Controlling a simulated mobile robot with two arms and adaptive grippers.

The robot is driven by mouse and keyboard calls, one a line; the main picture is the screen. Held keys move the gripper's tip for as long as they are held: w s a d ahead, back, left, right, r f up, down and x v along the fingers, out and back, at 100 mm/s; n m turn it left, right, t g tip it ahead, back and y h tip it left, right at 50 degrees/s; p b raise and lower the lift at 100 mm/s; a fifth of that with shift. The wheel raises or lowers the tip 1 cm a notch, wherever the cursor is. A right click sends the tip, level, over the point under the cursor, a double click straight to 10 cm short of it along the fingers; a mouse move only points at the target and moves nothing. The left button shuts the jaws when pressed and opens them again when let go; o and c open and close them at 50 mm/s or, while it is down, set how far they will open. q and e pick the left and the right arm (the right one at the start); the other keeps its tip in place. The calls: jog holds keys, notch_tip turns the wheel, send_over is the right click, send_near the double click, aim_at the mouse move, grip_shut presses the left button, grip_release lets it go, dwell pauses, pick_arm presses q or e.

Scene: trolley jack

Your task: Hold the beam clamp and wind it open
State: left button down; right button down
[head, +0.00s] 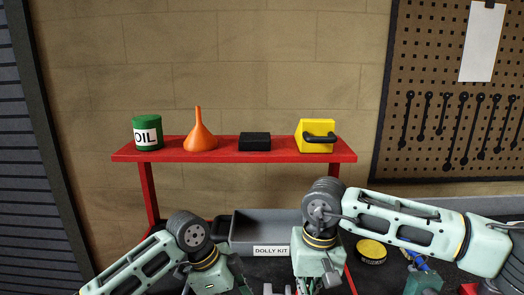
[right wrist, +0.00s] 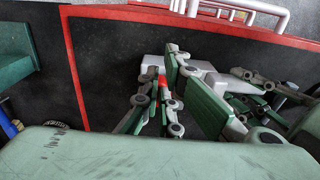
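The beam clamp (right wrist: 203,67) is a light grey body in the right wrist view, with a short red part (right wrist: 161,82) at its left. In the head view only grey bits (head: 272,289) show at the bottom edge, between my grippers. My right gripper (right wrist: 165,100) has its green fingers around or beside the red part; contact is hidden. In the head view it points down (head: 318,280). My left gripper (head: 235,283) is low at the left, its fingers cut off by the frame. Grey links (right wrist: 262,84) at the clamp's right end may belong to it; its grip is unclear.
A grey dolly kit bin (head: 268,232) stands behind the grippers. A red shelf (head: 230,156) above it carries an oil can (head: 147,132), an orange funnel (head: 199,133), a black box (head: 255,142) and a yellow case (head: 314,134). A yellow-topped tin (head: 371,250) is under my right arm.

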jog(key=shift+d+f, duration=0.6)
jog(key=shift+d, duration=0.15)
jog(key=shift+s, duration=0.45)
notch_tip(320, 180, up, 6)
jog(key=shift+r, duration=0.2)
jog(key=shift+w+a, duration=0.1)
notch_tip(320, 180, down, 6)
jog(key=a, duration=0.1)
jog(key=shift+w+a, duration=0.15)
jog(key=shift+a, duration=0.2)
dwell(0.4)
